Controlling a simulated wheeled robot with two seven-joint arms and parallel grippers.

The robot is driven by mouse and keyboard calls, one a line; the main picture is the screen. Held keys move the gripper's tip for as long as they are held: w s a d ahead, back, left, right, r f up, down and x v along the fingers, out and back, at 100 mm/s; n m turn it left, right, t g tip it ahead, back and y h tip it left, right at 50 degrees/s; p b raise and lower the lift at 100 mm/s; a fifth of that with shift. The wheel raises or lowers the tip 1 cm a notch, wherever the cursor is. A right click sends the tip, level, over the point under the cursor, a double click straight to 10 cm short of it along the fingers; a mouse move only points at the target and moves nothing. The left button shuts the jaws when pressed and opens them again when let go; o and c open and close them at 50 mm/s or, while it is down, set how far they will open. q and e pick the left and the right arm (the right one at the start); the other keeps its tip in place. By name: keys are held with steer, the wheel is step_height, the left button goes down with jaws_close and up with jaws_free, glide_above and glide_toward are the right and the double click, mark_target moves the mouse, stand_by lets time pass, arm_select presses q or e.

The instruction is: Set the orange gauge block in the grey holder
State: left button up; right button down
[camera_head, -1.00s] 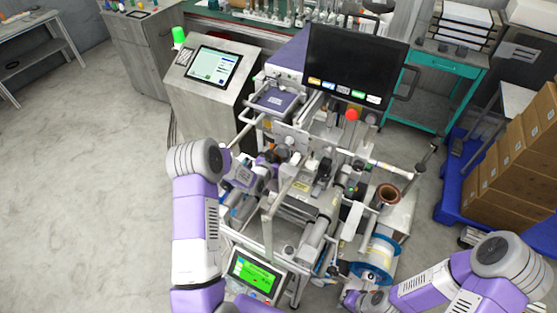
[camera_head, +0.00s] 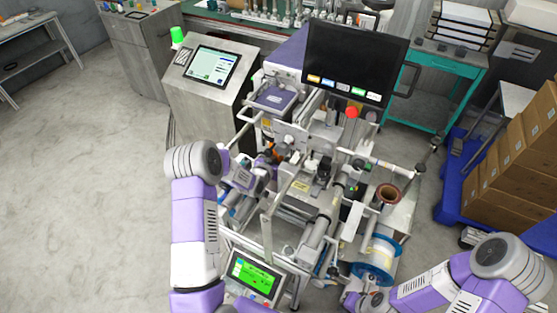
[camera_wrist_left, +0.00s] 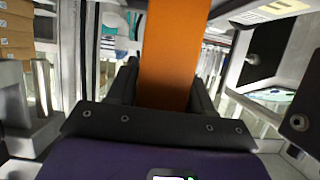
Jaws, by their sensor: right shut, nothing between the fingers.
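The orange gauge block (camera_wrist_left: 172,50) stands large in the left wrist view, between the dark fingers of my left gripper (camera_wrist_left: 165,95), which appear closed on its sides. In the head view my left gripper (camera_head: 272,158) is over the left part of the machine, and only a small bit of orange shows there. The block's far end is out of the wrist picture. I cannot pick out the grey holder with certainty among the machine's grey parts. My right gripper (camera_head: 349,299) is low at the right, shut and empty, beside the blue-rimmed reel.
The machine is crowded with rollers and bars. A black monitor (camera_head: 355,62) stands at its back, a green-lit display (camera_head: 254,275) at its front. A blue-rimmed reel (camera_head: 376,260) and a brown roll (camera_head: 388,194) sit at its right. Open floor lies left.

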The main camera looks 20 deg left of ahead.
arm_select(q)
steer(key=o, duration=0.4)
steer(key=shift+s, duration=0.1)
steer(key=v, duration=0.7)
steer(key=shift+s+r, duration=0.2)
steer(key=shift+f, duration=0.1)
